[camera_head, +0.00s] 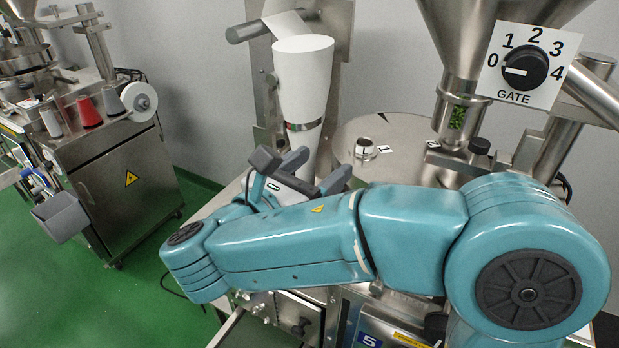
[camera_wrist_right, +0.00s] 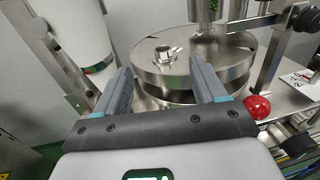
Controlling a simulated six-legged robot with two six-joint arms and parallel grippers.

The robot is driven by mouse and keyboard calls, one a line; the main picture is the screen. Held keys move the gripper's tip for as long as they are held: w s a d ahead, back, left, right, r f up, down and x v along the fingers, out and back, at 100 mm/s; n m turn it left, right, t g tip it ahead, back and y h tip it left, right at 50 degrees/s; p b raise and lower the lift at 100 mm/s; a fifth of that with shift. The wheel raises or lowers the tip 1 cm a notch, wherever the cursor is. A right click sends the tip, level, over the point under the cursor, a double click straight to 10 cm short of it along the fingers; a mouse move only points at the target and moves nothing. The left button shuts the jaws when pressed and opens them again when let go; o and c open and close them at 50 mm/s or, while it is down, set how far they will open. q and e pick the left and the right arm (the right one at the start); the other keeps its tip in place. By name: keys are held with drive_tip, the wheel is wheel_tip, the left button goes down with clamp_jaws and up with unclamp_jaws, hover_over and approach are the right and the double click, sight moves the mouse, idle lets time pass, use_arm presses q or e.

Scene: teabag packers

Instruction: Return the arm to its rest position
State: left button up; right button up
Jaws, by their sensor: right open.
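My right arm (camera_head: 290,245) stretches across the front of the head view, its forearm reaching left from the large shoulder joint at the right. My right gripper (camera_head: 320,170) is behind the forearm, in front of the machine. In the wrist view the right gripper (camera_wrist_right: 160,75) has its two dark fingers wide apart with nothing between them. The fingers point towards the round steel turntable (camera_wrist_right: 150,75), which also shows in the head view (camera_head: 400,130). The white cone-shaped tube (camera_head: 303,75) stands just behind the gripper. My left gripper is in neither view.
A gate dial (camera_head: 525,68) is at the upper right, its pointer towards 0, by a steel hopper (camera_head: 458,75) with green bits in its sight glass. A red ball knob (camera_wrist_right: 257,107) is right of the gripper. Another machine (camera_head: 120,175) stands left. Green floor (camera_head: 110,300) is open between.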

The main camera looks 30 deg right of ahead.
drive_tip(key=shift+v, duration=0.95)
